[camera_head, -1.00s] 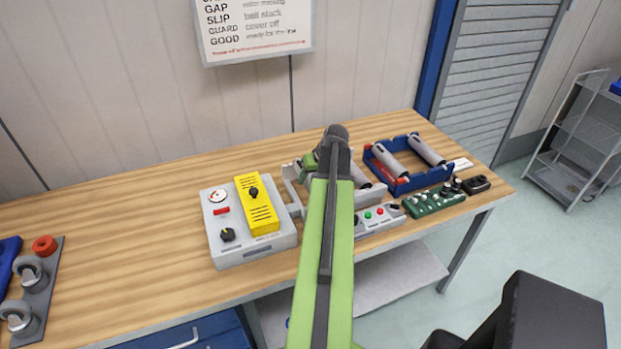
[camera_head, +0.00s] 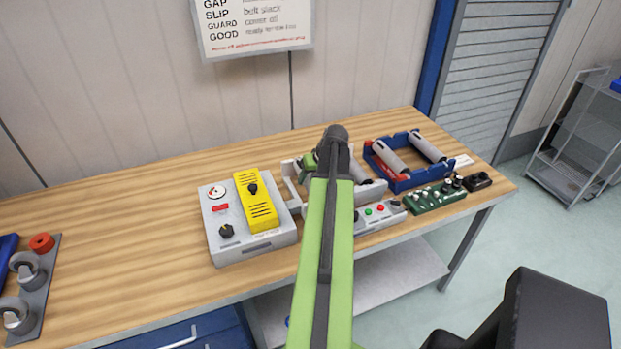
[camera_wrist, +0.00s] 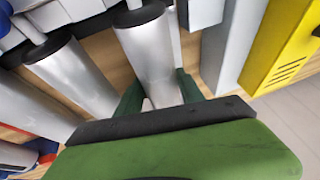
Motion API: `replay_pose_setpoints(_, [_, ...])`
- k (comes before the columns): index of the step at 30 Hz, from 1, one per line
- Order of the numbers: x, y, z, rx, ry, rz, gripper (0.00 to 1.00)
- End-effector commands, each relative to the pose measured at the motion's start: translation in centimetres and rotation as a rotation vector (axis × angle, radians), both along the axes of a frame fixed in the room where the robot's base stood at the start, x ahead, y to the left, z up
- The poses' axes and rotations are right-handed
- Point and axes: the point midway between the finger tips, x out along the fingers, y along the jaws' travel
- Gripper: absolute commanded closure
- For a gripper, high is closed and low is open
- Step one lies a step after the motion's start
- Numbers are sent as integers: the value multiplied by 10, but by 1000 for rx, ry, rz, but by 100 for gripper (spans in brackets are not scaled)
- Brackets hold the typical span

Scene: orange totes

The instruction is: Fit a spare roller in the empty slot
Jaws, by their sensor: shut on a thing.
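My gripper (camera_wrist: 158,92) is shut on a silver roller (camera_wrist: 150,55) with a black end cap; its green fingers lie on either side of it in the wrist view. A second silver roller (camera_wrist: 72,72) lies beside it on the left, apart from the fingers. In the head view my green arm reaches over the grey roller frame (camera_head: 290,190) and hides much of it, including the held roller. I cannot tell whether the held roller is seated. A blue tray (camera_head: 403,183) right of the frame holds two rollers (camera_head: 388,157) (camera_head: 427,147).
A grey control box (camera_head: 225,250) with a yellow cover (camera_head: 256,205) stands close left of the frame. A button box (camera_head: 380,215) and a green board (camera_head: 433,197) lie in front. The bench's left middle is clear. Casters (camera_head: 28,265) stand far left.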

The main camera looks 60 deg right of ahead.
Motion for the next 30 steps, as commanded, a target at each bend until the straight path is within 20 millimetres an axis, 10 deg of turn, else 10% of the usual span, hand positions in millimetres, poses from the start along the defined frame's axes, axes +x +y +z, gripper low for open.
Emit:
replay_pose_setpoints(25, [1,0,-7,1,-1,0,100])
replay_pose_setpoints(26, [1,0,-7,1,-1,0,51])
replay_pose_setpoints(30, [1,0,-6,0,0,1,33])
